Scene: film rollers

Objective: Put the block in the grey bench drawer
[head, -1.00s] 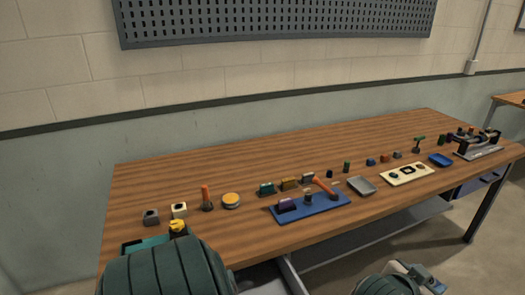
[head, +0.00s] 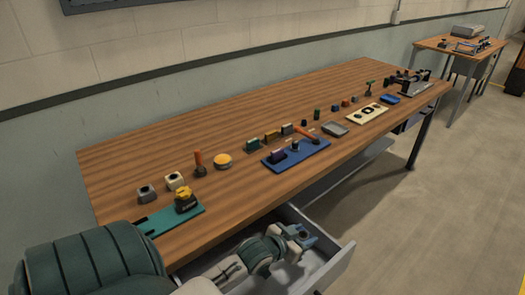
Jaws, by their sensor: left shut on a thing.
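The grey bench drawer (head: 337,268) is pulled open under the front edge of the wooden bench, in the lower middle of the head view. My left gripper (head: 302,239) is over the open drawer, near its right back part. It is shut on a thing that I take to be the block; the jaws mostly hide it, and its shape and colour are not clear. I cannot tell whether it touches the drawer floor. My left arm covers the left part of the drawer. My right gripper is out of view.
The wooden bench (head: 150,180) carries a green mat (head: 160,221) with a yellow and black item (head: 186,199), a blue board (head: 312,157), a grey tray (head: 335,129) and several small parts. The bare floor lies to the right.

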